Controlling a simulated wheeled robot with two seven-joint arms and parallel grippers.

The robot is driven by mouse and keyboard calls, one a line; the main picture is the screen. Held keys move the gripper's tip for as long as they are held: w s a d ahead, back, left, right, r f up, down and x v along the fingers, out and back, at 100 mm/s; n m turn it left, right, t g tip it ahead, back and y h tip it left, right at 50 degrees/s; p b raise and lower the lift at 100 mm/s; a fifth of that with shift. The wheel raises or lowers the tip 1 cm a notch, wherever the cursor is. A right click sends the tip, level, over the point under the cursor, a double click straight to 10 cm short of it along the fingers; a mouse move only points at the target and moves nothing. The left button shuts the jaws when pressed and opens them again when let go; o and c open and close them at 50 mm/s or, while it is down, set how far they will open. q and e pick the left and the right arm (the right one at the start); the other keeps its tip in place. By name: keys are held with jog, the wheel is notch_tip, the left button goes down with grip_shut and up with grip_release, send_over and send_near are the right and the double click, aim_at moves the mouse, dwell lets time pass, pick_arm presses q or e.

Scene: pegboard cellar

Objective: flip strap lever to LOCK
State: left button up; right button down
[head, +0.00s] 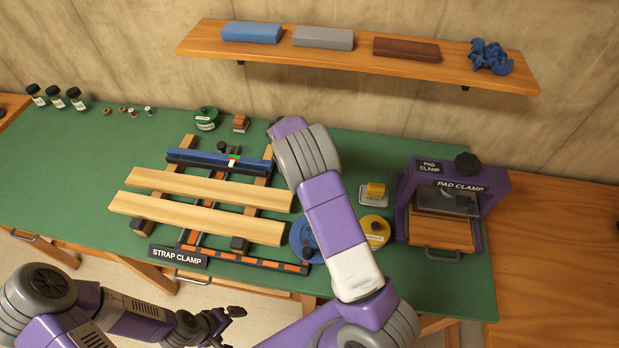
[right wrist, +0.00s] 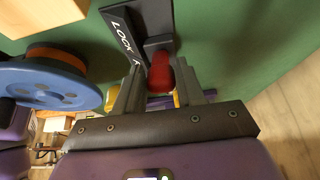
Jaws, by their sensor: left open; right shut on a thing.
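The strap clamp (head: 195,253) lies on the green bench in the head view, with wooden slats across it. In the right wrist view, a black plate (right wrist: 126,36) carries the word LOCK. A dark lever with a red grip (right wrist: 161,74) is mounted at it. My right gripper (right wrist: 160,82) is shut on the red grip, with one finger on each side. Part of the lettering is covered by the lever, so I cannot tell its setting. The head view hides the lever and right gripper behind my right arm. My left gripper (head: 226,316) is open and empty, in front of the bench.
A blue disc (right wrist: 45,82) lies close left of my right gripper. In the head view, a yellow disc (head: 374,232) and the purple pad clamp (head: 402,205) stand to the right. A shelf (head: 340,58) with several blocks hangs on the wall. Small jars stand back left.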

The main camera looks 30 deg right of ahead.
dwell(0.4)
jog(key=c, duration=0.8)
grip_release()
jog(key=shift+o, duration=0.2)
jog(key=p+v, duration=0.1)
jog(key=v, duration=0.6)
jog(key=shift+r, duration=0.25)
jog(key=shift+w+a, duration=0.1)
